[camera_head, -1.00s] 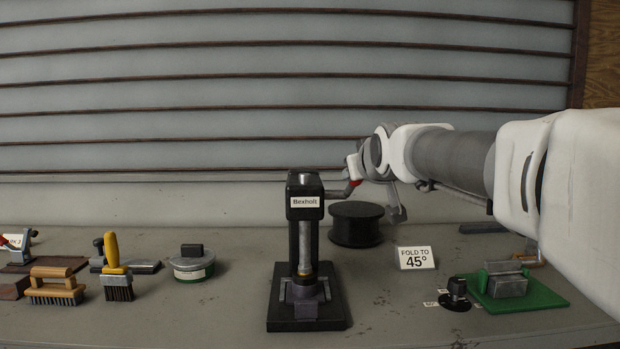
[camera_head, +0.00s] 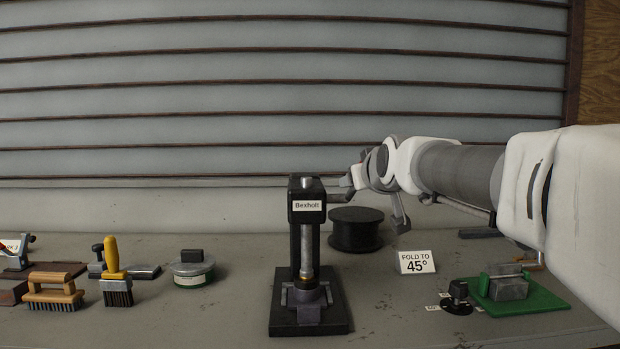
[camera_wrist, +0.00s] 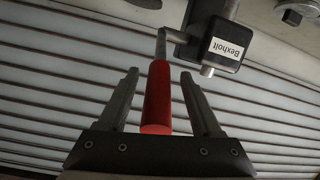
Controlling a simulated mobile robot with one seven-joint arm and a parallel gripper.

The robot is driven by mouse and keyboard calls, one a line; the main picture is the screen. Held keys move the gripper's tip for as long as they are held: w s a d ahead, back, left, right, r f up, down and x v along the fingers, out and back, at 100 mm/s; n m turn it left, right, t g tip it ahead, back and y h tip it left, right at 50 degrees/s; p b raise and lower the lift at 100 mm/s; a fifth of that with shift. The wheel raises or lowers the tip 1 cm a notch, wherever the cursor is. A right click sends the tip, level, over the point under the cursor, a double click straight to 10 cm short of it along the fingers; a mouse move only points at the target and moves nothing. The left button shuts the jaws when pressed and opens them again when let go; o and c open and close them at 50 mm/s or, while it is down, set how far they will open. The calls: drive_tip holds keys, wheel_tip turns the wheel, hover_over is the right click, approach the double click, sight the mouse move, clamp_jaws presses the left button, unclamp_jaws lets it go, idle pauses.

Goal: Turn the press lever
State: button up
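The black press (camera_head: 307,240), labelled "Bexholt", stands upright on the bench at the middle of the head view. Its lever (camera_head: 340,194) sticks out to the right of the press head. The lever's red grip (camera_wrist: 157,100) shows in the wrist view, where it lies lengthwise between my fingers. My gripper (camera_wrist: 158,76) is open around the red grip, with a visible gap on both sides. The press head (camera_wrist: 222,45) is beyond the fingertips to the upper right.
A black reel (camera_head: 356,231) stands behind the press to the right. A "FOLD TO 45°" sign (camera_head: 416,262), a black knob (camera_head: 458,292) and a green-based fixture (camera_head: 540,296) are at the right. Brushes (camera_head: 54,291) and a round tin (camera_head: 191,269) are at the left.

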drive_tip(key=shift+r, duration=0.1)
drive_tip(key=shift+s+r, duration=0.2)
drive_tip(key=shift+s, duration=0.4)
drive_tip(key=p+v, duration=0.2)
drive_tip(key=v, duration=1.4)
drive_tip(key=shift+f+p, duration=0.15)
drive_tip(key=shift+p, duration=0.2)
drive_tip(key=shift+s, duration=0.15)
